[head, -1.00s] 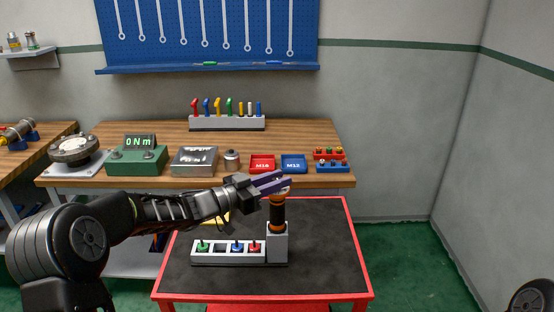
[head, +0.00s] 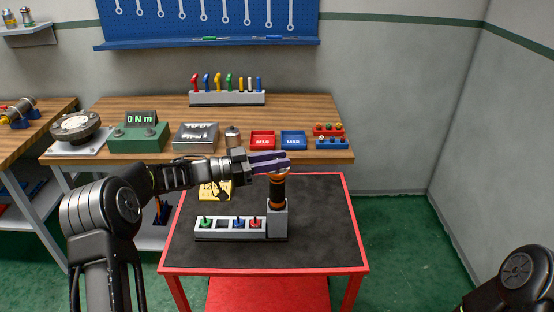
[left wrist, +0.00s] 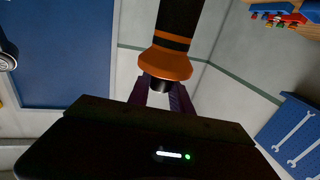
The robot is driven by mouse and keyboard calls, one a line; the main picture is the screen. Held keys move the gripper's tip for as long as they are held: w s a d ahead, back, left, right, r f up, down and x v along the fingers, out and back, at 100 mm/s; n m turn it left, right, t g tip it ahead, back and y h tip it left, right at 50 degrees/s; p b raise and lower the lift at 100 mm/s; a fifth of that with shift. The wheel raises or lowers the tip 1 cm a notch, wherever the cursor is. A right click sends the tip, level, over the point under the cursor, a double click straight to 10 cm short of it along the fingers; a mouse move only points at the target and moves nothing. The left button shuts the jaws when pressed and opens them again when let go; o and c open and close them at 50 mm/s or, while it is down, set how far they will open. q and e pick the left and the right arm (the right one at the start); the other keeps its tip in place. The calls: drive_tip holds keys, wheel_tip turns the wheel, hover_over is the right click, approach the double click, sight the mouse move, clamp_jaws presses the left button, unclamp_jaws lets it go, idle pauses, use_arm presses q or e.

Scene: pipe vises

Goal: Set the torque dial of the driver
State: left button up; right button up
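The driver (head: 277,191), black with orange bands, stands upright in a grey holder block (head: 277,220) on the cart. Its orange flared end with a short black stub (left wrist: 160,84) shows in the left wrist view. My left gripper (head: 284,163) is level at the driver's top end, its purple fingers reaching in from the left. In the left wrist view its fingers lie on both sides of the stub, spread apart, with no clear contact. A pale round part shows at the driver's top, partly hidden by the fingers. Dial markings cannot be read. My right gripper is out of view.
The red-rimmed cart (head: 330,250) has free black mat right of the driver. A grey rack (head: 229,229) with green, blue and red bits adjoins the holder. A green display box (head: 138,137) reading 0 Nm stands on the bench.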

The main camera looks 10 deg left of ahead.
use_arm(q)
drive_tip(key=o, duration=0.5)
drive_tip(key=shift+s+a, duration=0.15)
drive_tip(key=shift+a, duration=0.2)
drive_tip(key=b+v, duration=0.2)
drive_tip(key=v, duration=0.5)
drive_tip(key=shift+r, duration=0.1)
drive_tip(key=shift+s, duration=0.1)
